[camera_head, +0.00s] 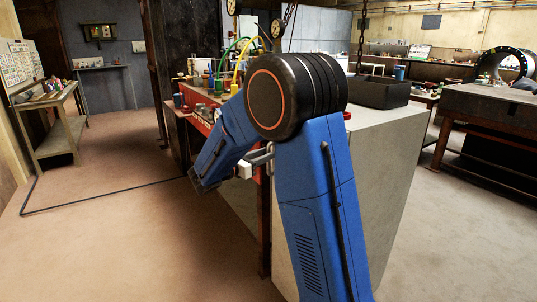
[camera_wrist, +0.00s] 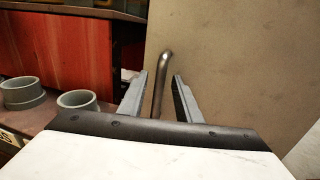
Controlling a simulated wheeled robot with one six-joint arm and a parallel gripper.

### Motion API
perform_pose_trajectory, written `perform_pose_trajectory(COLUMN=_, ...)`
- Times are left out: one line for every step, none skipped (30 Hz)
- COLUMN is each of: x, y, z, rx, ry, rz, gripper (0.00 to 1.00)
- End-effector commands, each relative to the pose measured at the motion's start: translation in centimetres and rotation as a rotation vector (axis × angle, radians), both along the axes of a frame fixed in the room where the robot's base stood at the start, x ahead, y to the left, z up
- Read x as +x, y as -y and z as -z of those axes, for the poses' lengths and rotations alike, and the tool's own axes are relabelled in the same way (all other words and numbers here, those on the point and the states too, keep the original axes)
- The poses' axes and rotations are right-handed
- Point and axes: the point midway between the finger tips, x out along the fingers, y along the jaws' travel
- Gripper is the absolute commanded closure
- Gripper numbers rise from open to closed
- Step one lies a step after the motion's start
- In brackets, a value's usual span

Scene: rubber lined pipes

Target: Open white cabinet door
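The pale cabinet (camera_head: 385,180) stands right behind my arm in the head view, and my arm hides much of its front. In the wrist view a pale flat panel (camera_wrist: 240,70), apparently its door, fills the right half. A curved metal bar handle (camera_wrist: 163,75) stands upright beside the panel's left edge. My gripper (camera_wrist: 159,82) is open, with one finger on each side of the handle. Gaps show between the handle and both fingers. My gripper (camera_head: 262,157) is partly hidden behind my arm in the head view. The door appears shut.
A red panel (camera_wrist: 60,50) and grey pipe pieces (camera_wrist: 78,102) lie left of the fingers. A black bin (camera_head: 380,91) sits on the cabinet. A workbench (camera_head: 490,105) stands at right and a wooden table (camera_head: 60,135) at far left. The floor at left is mostly clear.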

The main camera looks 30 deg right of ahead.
Motion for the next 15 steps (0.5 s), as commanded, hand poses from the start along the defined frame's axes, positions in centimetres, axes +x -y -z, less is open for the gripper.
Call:
perform_pose_trajectory(x=0.1, y=0.6, z=0.0, rx=0.000, ry=0.000, rz=0.001, gripper=0.69)
perform_pose_trajectory(x=0.2, y=0.9, z=0.0, rx=0.001, ry=0.000, rz=0.001, gripper=0.69)
perform_pose_trajectory(x=0.2, y=1.2, z=0.0, rx=0.001, ry=0.000, rz=0.001, gripper=0.69)
perform_pose_trajectory(x=0.3, y=1.4, z=0.0, rx=0.001, ry=0.000, rz=0.002, gripper=0.69)
perform_pose_trajectory(x=0.3, y=1.6, z=0.0, rx=0.001, ry=0.000, rz=0.002, gripper=0.69)
perform_pose_trajectory(x=0.4, y=1.7, z=0.0, rx=0.000, ry=0.000, rz=0.001, gripper=0.69)
perform_pose_trajectory(x=0.4, y=1.8, z=0.0, rx=0.000, ry=0.000, rz=0.001, gripper=0.69)
perform_pose_trajectory(x=0.4, y=1.9, z=0.0, rx=0.000, ry=0.000, rz=0.000, gripper=0.69)
perform_pose_trajectory(x=0.5, y=1.9, z=0.0, rx=0.000, ry=0.000, rz=0.000, gripper=0.69)
perform_pose_trajectory(x=0.5, y=2.0, z=0.0, rx=0.000, ry=0.000, rz=0.000, gripper=0.69)
perform_pose_trajectory(x=0.5, y=2.0, z=0.0, rx=0.000, ry=0.000, rz=0.000, gripper=0.69)
perform_pose_trajectory(x=0.5, y=2.0, z=0.0, rx=0.000, ry=0.000, rz=0.000, gripper=0.69)
perform_pose_trajectory(x=0.5, y=2.0, z=0.0, rx=0.000, ry=0.000, rz=-0.001, gripper=0.69)
perform_pose_trajectory(x=0.5, y=2.0, z=0.0, rx=0.000, ry=0.000, rz=-0.001, gripper=0.69)
perform_pose_trajectory(x=0.5, y=2.0, z=0.0, rx=0.000, ry=0.000, rz=-0.001, gripper=0.69)
